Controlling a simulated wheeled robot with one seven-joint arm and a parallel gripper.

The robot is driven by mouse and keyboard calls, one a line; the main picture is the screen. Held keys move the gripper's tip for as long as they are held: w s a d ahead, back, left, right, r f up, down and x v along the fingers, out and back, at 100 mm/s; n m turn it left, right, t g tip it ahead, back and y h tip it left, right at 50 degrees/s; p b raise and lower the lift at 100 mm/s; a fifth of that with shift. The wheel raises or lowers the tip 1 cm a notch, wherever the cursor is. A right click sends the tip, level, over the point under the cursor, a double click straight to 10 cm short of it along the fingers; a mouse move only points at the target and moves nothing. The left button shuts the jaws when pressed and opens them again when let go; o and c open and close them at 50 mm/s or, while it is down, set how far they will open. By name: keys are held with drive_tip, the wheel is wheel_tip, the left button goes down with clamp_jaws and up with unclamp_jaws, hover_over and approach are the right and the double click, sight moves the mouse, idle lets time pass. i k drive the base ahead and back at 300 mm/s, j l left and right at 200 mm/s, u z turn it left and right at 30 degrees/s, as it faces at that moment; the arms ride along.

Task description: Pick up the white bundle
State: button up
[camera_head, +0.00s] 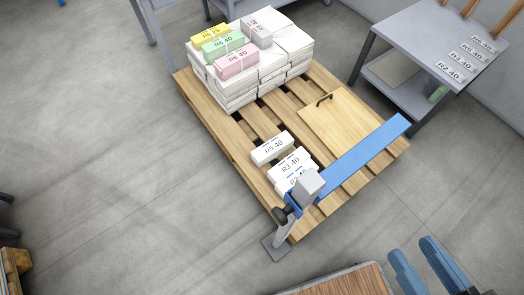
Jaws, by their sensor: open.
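Several white bundles are in view. One labelled R5.40 (272,148) lies on the wooden pallet (229,131). Another labelled R3.40 (291,165) lies nearer, beside a further white bundle (291,184) partly hidden by a grey post. A whitish strapped bundle (257,33) sits on the paper stack at the back. Which one the task means I cannot tell. My gripper (415,251) is at the bottom right, its two blue-grey fingers apart with nothing seen between them. It is well away from the bundles, off the pallet's near side.
A blue bar (362,151) on a grey post (284,233) crosses the pallet's near right part. A wooden board (335,122) with a dark handle lies there. Yellow, green and pink bundles top the stack (283,55). A grey table (420,48) stands right.

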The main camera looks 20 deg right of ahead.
sight(275, 146)
drive_tip(key=i+j+z, duration=0.1)
drive_tip(key=j+z, duration=0.2)
drive_tip(key=j, duration=0.5)
drive_tip(key=j+z, duration=0.3)
drive_tip(key=j, duration=0.55)
drive_tip(key=k+j+z, duration=0.1)
drive_tip(key=j+z, duration=0.25)
drive_tip(key=j, duration=0.45)
drive_tip(key=i+j+z, duration=0.15)
drive_tip(key=j, duration=0.25)
drive_tip(key=i+j+z, duration=0.2)
drive_tip(key=j, duration=0.25)
drive_tip(key=i+j+z, duration=0.15)
drive_tip(key=j, duration=0.3)
drive_tip(key=j+z, duration=0.15)
drive_tip(key=j, duration=0.35)
drive_tip(key=i+j+z, duration=0.2)
drive_tip(key=j, duration=0.3)
drive_tip(key=i+j, duration=0.35)
drive_tip(key=j, duration=0.15)
